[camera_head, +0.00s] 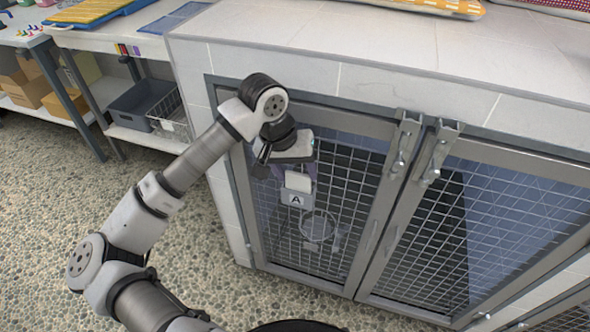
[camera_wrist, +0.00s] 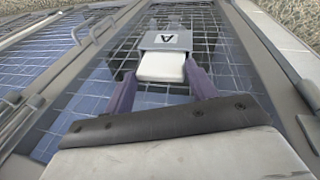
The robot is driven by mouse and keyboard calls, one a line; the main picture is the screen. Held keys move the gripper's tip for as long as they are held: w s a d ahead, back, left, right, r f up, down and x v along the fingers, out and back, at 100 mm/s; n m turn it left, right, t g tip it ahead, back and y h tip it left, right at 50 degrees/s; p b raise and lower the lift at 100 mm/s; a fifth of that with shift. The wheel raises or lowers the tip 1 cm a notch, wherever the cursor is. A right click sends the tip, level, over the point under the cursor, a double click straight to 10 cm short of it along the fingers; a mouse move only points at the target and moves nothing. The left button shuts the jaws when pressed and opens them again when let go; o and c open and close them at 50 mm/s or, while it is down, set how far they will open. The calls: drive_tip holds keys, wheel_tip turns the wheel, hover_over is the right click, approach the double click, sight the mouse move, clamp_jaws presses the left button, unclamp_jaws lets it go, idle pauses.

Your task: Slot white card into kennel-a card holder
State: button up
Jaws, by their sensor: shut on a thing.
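The white card (camera_head: 298,183) is upright in my gripper (camera_head: 299,176), in front of the left mesh door. The kennel-a card holder (camera_head: 296,199) is a grey pocket marked "A" on that door. In the wrist view, my gripper's purple fingers (camera_wrist: 161,72) are shut on the white card (camera_wrist: 160,68) from both sides. The card's far edge meets the mouth of the card holder (camera_wrist: 152,41). I cannot tell whether any of the card is inside the holder.
The left mesh door (camera_head: 345,215) and right mesh door (camera_head: 480,235) are shut, with latches (camera_head: 402,150) between them. The tiled counter top (camera_head: 330,45) lies above. A bench with a grey bin (camera_head: 138,103) stands at left.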

idle(0.3)
drive_tip(key=o, duration=1.3)
drive_tip(key=shift+f, duration=0.1)
drive_tip(key=v, duration=1.4)
drive_tip(key=shift+w+d, duration=0.1)
